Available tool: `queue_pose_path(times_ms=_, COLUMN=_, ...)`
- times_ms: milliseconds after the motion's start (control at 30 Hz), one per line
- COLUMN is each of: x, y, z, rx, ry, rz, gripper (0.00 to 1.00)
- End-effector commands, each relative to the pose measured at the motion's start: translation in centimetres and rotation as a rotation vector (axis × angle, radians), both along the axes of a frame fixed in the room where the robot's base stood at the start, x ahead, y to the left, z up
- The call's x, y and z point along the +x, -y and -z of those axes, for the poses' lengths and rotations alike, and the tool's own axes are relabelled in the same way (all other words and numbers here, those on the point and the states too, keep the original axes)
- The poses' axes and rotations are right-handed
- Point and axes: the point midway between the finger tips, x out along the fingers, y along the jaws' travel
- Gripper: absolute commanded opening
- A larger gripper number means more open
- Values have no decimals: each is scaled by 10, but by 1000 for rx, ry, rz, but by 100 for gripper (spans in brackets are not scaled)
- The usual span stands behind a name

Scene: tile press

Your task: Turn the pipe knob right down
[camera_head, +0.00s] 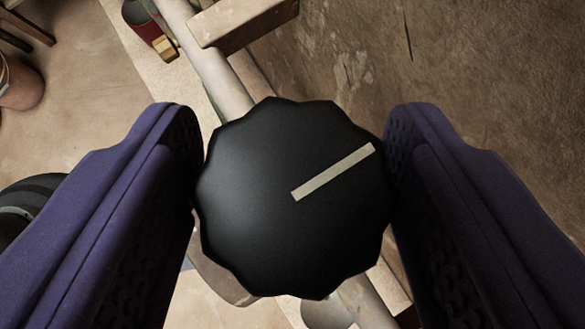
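The pipe knob (270,225) is a large black, scalloped round knob in the middle of the view, seen face on. A pale pointer line (333,172) on its face runs from near the centre to the upper right edge. My gripper (294,190) has its two purple fingers on either side of the knob, one left and one right. Both fingers meet the knob's rim with no clear gap. The knob's stem is hidden behind its face.
A pale pipe (213,68) runs diagonally behind the knob, from upper left to lower right. A wooden block (243,22) lies across it at the top. A red cylinder with a brass fitting (148,28) is at upper left. A terracotta pot (20,84) stands at far left.

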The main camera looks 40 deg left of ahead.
Motion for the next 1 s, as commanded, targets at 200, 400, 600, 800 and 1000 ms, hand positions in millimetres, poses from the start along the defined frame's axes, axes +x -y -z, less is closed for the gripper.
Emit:
queue_pose_path(times_ms=200, x=0, y=0, z=0, rx=-1, ry=0, rz=1, gripper=76)
queue_pose_path(times_ms=400, x=-3, y=3, z=-6, rx=-2, ry=2, rz=3, gripper=76)
queue_pose_path(times_ms=600, x=-21, y=21, z=-32, rx=-3, ry=2, rz=5, gripper=76)
queue_pose_path(times_ms=800, x=-36, y=36, z=-52, rx=-2, ry=1, rz=2, gripper=76)
queue_pose_path(times_ms=1000, x=-40, y=38, z=-56, rx=-1, ry=0, rz=-1, gripper=76)
